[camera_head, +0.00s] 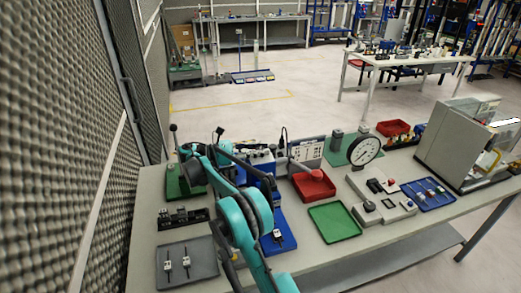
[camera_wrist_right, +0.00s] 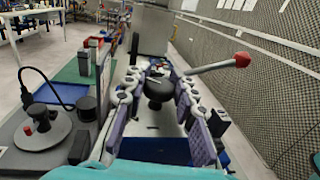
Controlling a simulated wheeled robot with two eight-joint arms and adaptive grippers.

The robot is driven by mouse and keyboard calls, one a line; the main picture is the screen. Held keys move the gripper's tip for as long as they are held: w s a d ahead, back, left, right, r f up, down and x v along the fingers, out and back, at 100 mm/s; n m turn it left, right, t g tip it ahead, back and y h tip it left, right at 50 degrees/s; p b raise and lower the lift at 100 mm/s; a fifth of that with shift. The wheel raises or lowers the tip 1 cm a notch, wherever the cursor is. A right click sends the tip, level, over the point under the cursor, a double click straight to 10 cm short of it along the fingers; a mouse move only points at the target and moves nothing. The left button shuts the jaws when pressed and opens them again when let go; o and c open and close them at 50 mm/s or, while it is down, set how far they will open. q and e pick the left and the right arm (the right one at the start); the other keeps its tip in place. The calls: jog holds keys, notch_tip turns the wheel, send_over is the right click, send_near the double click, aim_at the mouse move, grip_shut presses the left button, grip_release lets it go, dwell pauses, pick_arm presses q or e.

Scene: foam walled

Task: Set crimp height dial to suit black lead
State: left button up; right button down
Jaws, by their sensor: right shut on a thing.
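My right gripper (camera_head: 267,183) reaches over the crimp press on the bench in the head view. In the right wrist view its two fingers (camera_wrist_right: 160,88) stand on either side of a round black knob (camera_wrist_right: 158,91), which appears to be the crimp height dial, and are shut on it. The dial's scale or marks cannot be read. Small leads (camera_head: 186,262) lie in a grey tray at the front left. My left gripper is not in view.
A blue tray (camera_head: 430,204) with leads and a large grey machine (camera_head: 452,140) are at the right. A foam wall (camera_head: 60,130) bounds the left.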

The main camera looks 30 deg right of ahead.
jog(key=c, duration=1.2)
grip_release()
notch_tip(320, 180, up, 10)
